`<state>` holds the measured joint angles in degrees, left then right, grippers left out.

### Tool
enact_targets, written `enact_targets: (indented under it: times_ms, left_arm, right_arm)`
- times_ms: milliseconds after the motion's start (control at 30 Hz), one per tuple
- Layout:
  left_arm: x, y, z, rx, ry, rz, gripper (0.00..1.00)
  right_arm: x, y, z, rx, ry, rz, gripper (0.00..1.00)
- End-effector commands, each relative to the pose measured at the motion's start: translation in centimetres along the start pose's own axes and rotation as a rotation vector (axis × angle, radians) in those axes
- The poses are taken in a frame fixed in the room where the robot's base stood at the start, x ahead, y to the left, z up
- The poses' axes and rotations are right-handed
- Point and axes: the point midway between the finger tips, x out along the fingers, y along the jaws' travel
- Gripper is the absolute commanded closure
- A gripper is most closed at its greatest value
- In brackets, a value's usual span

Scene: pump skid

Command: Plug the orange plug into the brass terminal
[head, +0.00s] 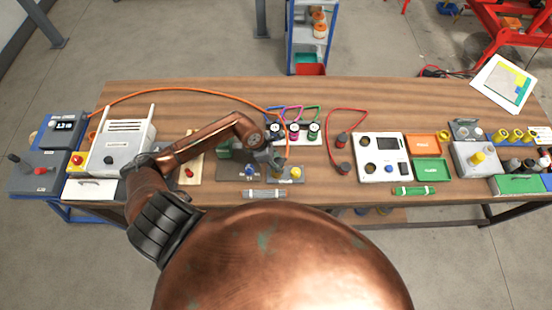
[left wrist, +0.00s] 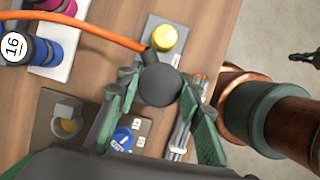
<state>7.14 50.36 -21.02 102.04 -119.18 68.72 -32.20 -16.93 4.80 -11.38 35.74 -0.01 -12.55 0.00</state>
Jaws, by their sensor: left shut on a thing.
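My left gripper (head: 276,162) reaches over the bench from the left. In the left wrist view its green fingers (left wrist: 158,112) are shut on the orange plug (left wrist: 157,84), a dark round body with an orange cable (left wrist: 85,32) leaving it. The plug is largely hidden by the gripper in the head view. A yellow-topped knob (left wrist: 163,38) on a grey plate lies just beyond the plug. A small dark part of what looks like my right gripper (left wrist: 305,58) shows at the edge.
The orange cable (head: 180,91) arcs from the left equipment.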

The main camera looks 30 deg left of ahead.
Motion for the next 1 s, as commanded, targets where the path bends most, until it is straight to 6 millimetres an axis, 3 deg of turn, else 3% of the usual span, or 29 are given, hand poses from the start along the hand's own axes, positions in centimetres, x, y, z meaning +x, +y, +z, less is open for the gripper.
enact_targets:
  times_ms: [233,633,1000]
  left_arm:
    - [-0.1,0.6,-0.8,-0.121,-0.001,0.048,0.96]
    - [2.4,0.5,-1.8,-0.121,0.0,0.046,0.96]
    - [2.0,0.6,-1.6,-0.118,0.0,0.047,0.96]
  right_arm:
    - [-0.5,0.0,-0.1,0.0,0.0,0.0,1.0]
    - [1.2,-0.7,1.1,0.004,-0.013,-0.006,1.0]
    - [1.0,-0.9,0.9,0.003,-0.011,-0.009,1.0]
